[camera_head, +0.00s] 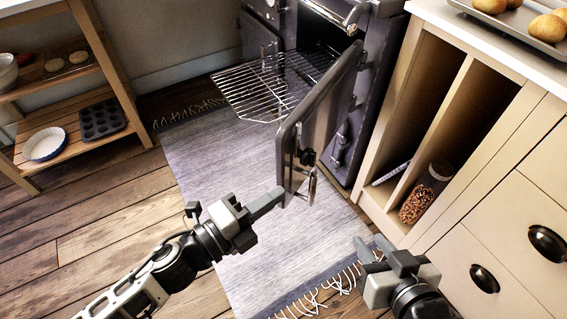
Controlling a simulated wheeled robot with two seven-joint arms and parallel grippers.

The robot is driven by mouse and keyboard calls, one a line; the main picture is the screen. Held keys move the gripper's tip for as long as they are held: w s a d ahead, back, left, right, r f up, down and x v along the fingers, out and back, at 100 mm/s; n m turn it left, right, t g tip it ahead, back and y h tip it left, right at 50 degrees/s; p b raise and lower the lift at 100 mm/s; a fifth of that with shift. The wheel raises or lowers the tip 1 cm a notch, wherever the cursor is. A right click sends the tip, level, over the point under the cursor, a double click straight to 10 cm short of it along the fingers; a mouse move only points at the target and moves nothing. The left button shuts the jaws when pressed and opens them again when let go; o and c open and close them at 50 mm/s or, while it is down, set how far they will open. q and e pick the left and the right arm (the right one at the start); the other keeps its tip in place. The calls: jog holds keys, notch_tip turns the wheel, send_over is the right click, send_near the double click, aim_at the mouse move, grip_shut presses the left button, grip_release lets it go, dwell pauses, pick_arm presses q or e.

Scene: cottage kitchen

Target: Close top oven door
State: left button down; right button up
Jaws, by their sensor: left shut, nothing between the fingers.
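The dark oven (367,93) stands at the top centre. One large door (325,112) hangs wide open on the oven's right side, with its free edge and metal latch toward me. A smaller dark door (259,41) shows at the oven's left; I cannot tell if it is fully shut. The oven's upper front is cut off by the frame. My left gripper (277,197) is shut and empty, its tips at the lower free edge of the large door; I cannot tell if they touch. My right gripper (372,247) is open and empty, apart from the door.
A wire rack (250,91) sticks out of the oven, left of the open door. A cream cabinet (443,236) with open slots stands on the right, a wooden shelf (75,149) on the left. A grey rug (205,165) covers clear floor between them.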

aim_at(300, 158)
pick_arm(q)
jog(key=w+d, duration=0.1)
jog(key=w, duration=0.3)
jog(key=w+d, duration=0.1)
jog(key=w, duration=0.1)
jog(key=shift+w+d, duration=0.15)
jog(key=shift+d, duration=0.2)
jog(key=shift+w+a, duration=0.3)
jog(key=shift+a, duration=0.3)
